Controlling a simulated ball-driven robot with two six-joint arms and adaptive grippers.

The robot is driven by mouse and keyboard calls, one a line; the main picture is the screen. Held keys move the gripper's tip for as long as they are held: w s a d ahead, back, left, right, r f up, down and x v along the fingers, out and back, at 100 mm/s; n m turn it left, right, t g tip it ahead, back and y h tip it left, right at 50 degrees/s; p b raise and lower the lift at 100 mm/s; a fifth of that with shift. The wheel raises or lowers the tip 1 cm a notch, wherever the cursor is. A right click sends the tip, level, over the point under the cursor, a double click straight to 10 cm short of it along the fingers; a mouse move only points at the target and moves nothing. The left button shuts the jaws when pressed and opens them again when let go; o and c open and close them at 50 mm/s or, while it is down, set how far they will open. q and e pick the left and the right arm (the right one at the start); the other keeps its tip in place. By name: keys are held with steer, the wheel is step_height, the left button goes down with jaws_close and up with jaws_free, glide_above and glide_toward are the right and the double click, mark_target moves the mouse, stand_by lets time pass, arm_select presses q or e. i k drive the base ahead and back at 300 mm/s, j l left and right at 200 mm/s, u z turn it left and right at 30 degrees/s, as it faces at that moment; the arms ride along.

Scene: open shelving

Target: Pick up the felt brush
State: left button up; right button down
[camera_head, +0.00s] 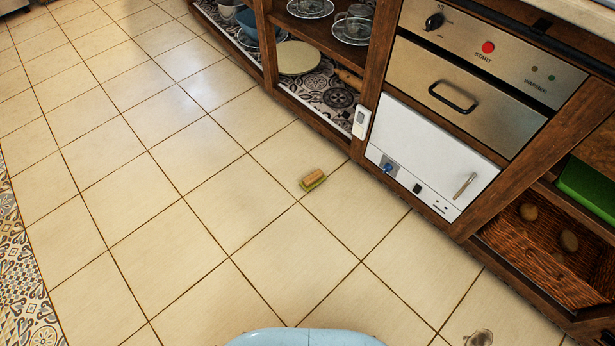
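A small brush-like block (313,180) lies on the tiled floor near the middle of the view, in front of the cabinets. It has a tan top and a green lower part, and looks like the felt brush, though it is small in the picture. It lies flat and apart from everything else.
Wooden shelving (350,100) runs along the upper right, with an oven front (470,85), a white panel (430,150) and a wicker basket (540,250). A white device (361,122) hangs on a post. A small round item (479,338) is at the bottom right. The floor left is clear.

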mark_target(309, 183)
steer(key=z, duration=1.6)
steer(key=k+j+z, duration=0.1)
steer(key=k+j, duration=0.15)
steer(key=k, duration=0.15)
steer(key=k+j+z, duration=0.1)
steer(key=k, duration=0.35)
steer(key=k+j, duration=0.25)
steer(key=k, duration=0.2)
steer(key=z, duration=0.05)
